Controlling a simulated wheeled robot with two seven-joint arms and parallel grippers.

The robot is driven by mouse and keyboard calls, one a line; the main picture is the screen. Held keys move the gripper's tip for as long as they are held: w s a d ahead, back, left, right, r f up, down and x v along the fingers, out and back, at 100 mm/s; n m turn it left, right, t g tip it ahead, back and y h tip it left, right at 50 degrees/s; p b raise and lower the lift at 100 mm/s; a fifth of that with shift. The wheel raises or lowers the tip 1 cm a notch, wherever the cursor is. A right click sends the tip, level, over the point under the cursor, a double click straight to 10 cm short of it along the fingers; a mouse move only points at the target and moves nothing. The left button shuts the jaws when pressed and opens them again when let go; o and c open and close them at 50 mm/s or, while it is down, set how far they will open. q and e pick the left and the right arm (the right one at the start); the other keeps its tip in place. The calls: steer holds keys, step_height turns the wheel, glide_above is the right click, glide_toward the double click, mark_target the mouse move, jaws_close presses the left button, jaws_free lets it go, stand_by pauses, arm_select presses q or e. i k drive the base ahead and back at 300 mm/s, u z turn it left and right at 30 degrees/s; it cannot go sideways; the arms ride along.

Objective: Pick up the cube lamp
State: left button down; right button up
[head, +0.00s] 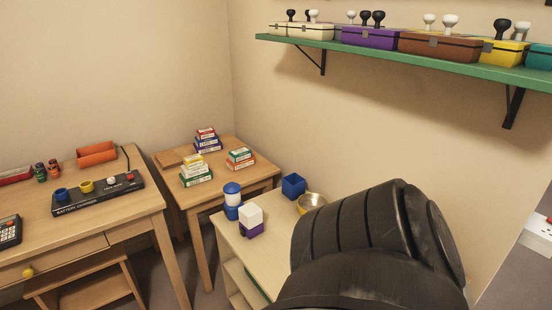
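The cube lamp (250,216) appears to be the white cube on a purple base. It stands upright on a pale wooden shelf unit (231,227), near its left edge. Just behind it stands a round lamp (232,195) with a white body and blue top and base. My own dark arm link fills the lower right and hides part of the shelf unit's top. Neither gripper shows in the head view.
A side table (254,178) holds stacked boxes. A desk (139,205) carries a battery charger (98,197). A green wall shelf (400,60) hangs above.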

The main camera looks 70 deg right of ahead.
mark_target(250, 215)
steer(key=z, duration=1.2)
steer(key=i, duration=1.35)
steer(key=z, duration=0.6)
